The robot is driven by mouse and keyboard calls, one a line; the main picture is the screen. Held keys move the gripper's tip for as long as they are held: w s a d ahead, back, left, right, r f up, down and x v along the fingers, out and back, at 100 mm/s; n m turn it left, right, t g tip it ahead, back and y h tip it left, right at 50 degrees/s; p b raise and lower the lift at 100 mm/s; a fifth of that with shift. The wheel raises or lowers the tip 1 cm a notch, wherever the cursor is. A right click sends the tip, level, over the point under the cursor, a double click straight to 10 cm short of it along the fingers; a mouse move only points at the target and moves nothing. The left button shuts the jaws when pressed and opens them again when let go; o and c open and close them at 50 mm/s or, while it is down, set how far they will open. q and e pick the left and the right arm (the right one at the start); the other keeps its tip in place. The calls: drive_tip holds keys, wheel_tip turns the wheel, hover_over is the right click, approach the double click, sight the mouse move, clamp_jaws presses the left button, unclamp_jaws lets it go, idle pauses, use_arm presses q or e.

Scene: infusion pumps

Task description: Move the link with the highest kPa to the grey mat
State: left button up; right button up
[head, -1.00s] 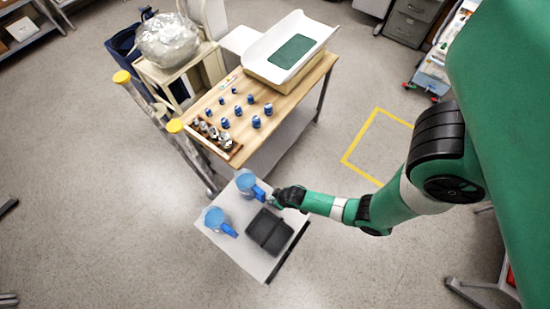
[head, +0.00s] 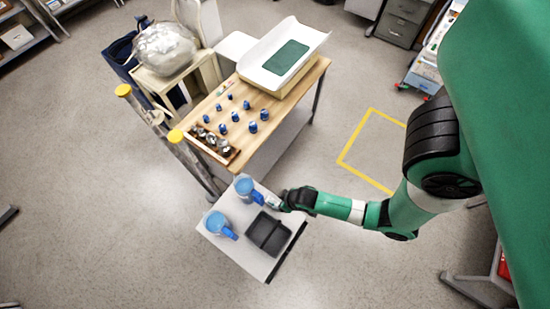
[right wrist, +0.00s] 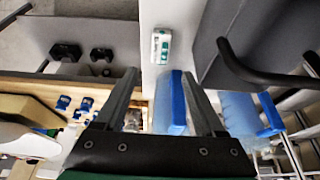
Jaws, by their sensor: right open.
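My right gripper (head: 276,202) is over the white stand (head: 218,248), beside the nearer-to-table blue jug (head: 246,188). In the right wrist view its two fingers (right wrist: 161,80) are spread apart with nothing gripped. A small white device with a green label (right wrist: 161,46) lies on a pale surface ahead of the fingertips; its print is too small to read. A dark grey tray-like item (head: 268,234) lies on the stand; I cannot tell whether it is the grey mat. No kPa reading is legible. My left gripper is not in view.
A second blue jug (head: 221,225) stands on the stand's left side. Several blue-capped items and a row of jars stand on the wooden table (head: 262,150). A white tray (head: 300,32) there holds a green mat (head: 287,56). Open floor lies right of the stand.

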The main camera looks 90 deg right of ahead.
drive_tip(key=shift+v, duration=1.15)
